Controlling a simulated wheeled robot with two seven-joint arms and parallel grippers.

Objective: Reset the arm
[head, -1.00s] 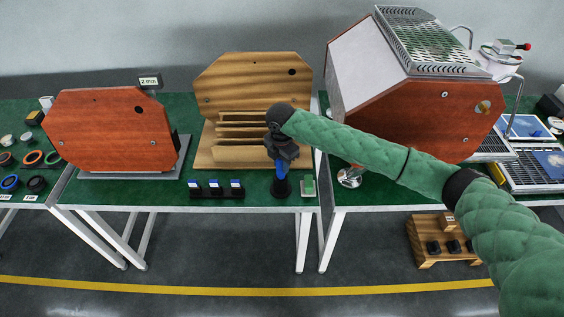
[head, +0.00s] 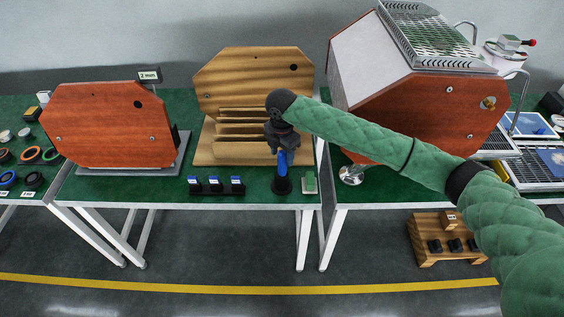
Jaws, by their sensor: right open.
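My right gripper (head: 281,150) points down at the end of the green-sleeved right arm. It is above the front of the middle table, in front of the wooden stand. A blue-handled tool (head: 282,162) stands upright in a black round base (head: 281,186) right below the gripper. The blue handle shows at the jaws; I cannot tell whether the fingers touch it. The jaws are open. My left gripper is not in view.
A wooden slotted stand (head: 222,92) and a red-brown panel (head: 100,122) stand on the middle table (head: 130,192). Three blue-topped black blocks (head: 215,187) and a small green-topped block (head: 309,184) sit near the front edge. The large espresso machine (head: 410,115) is at right.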

